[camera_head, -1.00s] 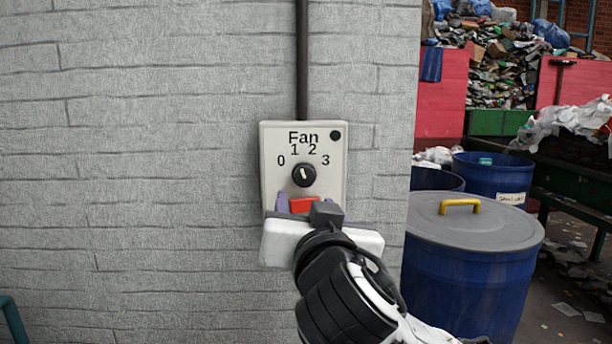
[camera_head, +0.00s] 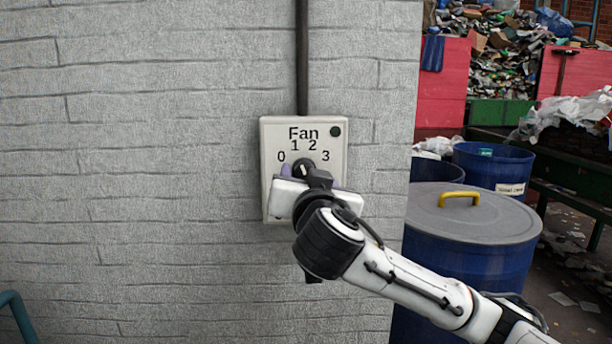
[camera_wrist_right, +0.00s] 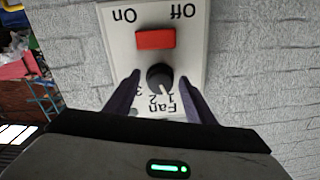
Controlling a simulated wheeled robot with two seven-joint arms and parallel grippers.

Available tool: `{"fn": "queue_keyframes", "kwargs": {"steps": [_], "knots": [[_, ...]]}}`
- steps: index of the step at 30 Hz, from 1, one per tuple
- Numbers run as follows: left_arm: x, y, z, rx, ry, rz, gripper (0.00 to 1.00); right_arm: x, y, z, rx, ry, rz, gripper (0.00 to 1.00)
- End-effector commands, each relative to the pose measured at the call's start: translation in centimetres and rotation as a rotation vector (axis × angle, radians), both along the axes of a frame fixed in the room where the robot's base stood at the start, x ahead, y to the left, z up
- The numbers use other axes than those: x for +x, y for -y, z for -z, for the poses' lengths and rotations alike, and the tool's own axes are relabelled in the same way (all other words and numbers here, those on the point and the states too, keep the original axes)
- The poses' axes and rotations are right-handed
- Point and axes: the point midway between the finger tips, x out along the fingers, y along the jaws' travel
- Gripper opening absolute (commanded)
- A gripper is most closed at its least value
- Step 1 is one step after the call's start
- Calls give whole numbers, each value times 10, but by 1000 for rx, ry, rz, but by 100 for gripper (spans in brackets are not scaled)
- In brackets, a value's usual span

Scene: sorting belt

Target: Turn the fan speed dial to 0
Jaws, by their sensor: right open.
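The fan panel (camera_head: 275,133) is a pale box on the brick wall, marked 0 to 3 in an arc. Its black dial (camera_head: 304,164) is partly hidden behind my right gripper (camera_head: 303,170) in the head view. In the right wrist view, upside down, the dial (camera_wrist_right: 160,76) shows between the two fingers of my open right gripper (camera_wrist_right: 158,72). Its white pointer mark points about toward the 1. I cannot tell whether either finger touches the dial. My left gripper is not in view.
A red On/Off switch (camera_wrist_right: 155,39) sits beside the dial on the same panel; the gripper hides it in the head view. A dark conduit (camera_head: 302,60) runs up from the panel. A lidded blue barrel (camera_head: 470,240) stands right of the wall. The wall to the left is clear.

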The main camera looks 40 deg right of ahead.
Motion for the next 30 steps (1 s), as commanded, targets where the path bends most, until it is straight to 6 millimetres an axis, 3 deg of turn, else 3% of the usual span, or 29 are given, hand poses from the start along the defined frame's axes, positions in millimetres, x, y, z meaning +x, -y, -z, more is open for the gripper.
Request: {"fn": "queue_keyframes", "kwargs": {"steps": [4, 10, 30], "knots": [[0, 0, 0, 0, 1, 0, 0, 0, 0, 0, 0, 0, 0, 46], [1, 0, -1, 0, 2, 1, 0, 0, 0, 0, -1, 0, -1, 12], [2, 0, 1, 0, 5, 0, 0, 0, -1, 0, -60, -35, -4, 9]]}}
